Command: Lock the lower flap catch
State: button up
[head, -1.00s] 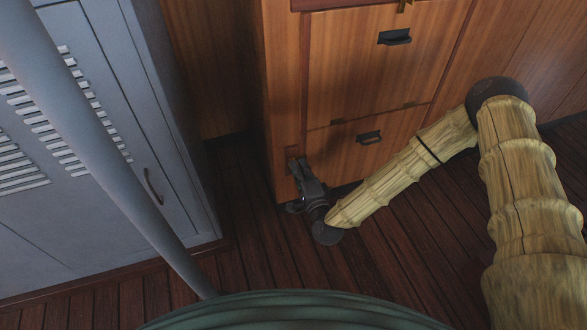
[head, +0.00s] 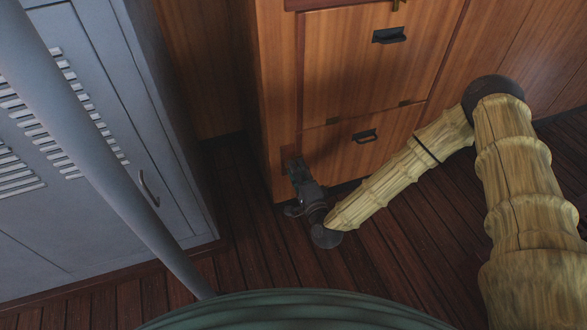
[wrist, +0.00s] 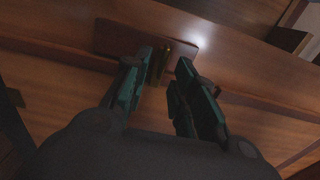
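The lower flap (head: 345,165) is a wooden panel at the bottom of the cabinet, with a dark handle (head: 365,136). It looks closed. A small brass catch (wrist: 163,62) shows in the wrist view on a dark reddish plate (wrist: 118,38). My gripper (head: 292,163) is low at the cabinet's left front edge, beside the lower flap, and covers the catch in the head view. In the wrist view my gripper (wrist: 162,68) has its two fingers apart, with the catch between or just beyond their tips. I cannot tell whether either finger touches it.
The upper flap (head: 350,65) has a dark handle (head: 391,35) and a brass catch (head: 397,4) at its top. A grey metal locker (head: 100,180) stands at the left, with a grey pole (head: 110,150) in front. Bare plank floor (head: 255,250) lies between.

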jog(key=v, duration=1.1)
jog(key=shift+a, duration=0.1)
jog(key=s+f+n+g, duration=0.9)
jog(key=s+f, duration=0.3)
jog(key=f, duration=0.1)
jog(key=s+d+f+n+g+h, duration=0.3)
jog(key=s+d+n+g+h, duration=0.35)
jog(key=s+d, duration=0.8)
notch_tip(320, 180, up, 36)
jog(key=d+m+g+p, duration=0.1)
jog(key=p, duration=3.4)
jog(key=shift+s+d+f+g+y, duration=0.15)
jog(key=shift+s+d+g+y, duration=0.05)
jog(key=shift+s+g+y, duration=0.2)
